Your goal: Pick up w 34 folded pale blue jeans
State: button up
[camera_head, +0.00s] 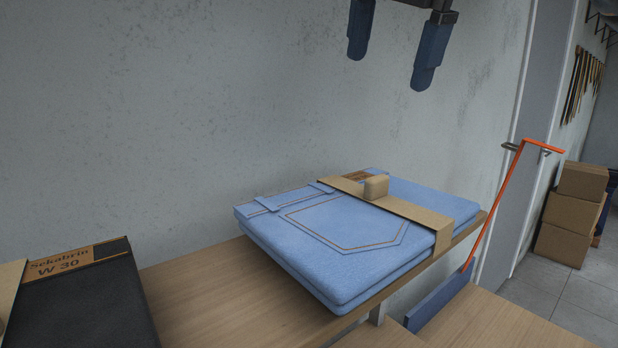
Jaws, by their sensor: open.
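The folded pale blue jeans (310,262) lie flat on a wooden shelf, near its right end. A tan band (420,213) wraps across them and carries a small tan block (376,188) on top. A brown label (357,176) shows at their back edge, but I cannot read it. My gripper (393,60) hangs at the top of the view, above and behind the jeans in the picture. Its two blue fingers are apart with nothing between them, and they do not touch the jeans.
Dark folded jeans (85,305) labelled W 30 lie at the left on the wooden shelf (205,295). A grey wall (130,120) stands close behind. An orange-handled tool with a blue head (440,300) stands at the right. Cardboard boxes (570,225) are stacked farther right.

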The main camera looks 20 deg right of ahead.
aim_at(345, 238)
jog(key=k+l, duration=0.1)
jog(key=l, duration=0.3)
jog(key=k+l, duration=0.1)
jog(key=l, duration=0.35)
jog(key=k+l, duration=0.15)
jog(key=l, duration=0.25)
jog(key=k+l, duration=0.1)
jog(key=l, duration=0.3)
jog(key=k+l, duration=0.1)
jog(key=l, duration=0.35)
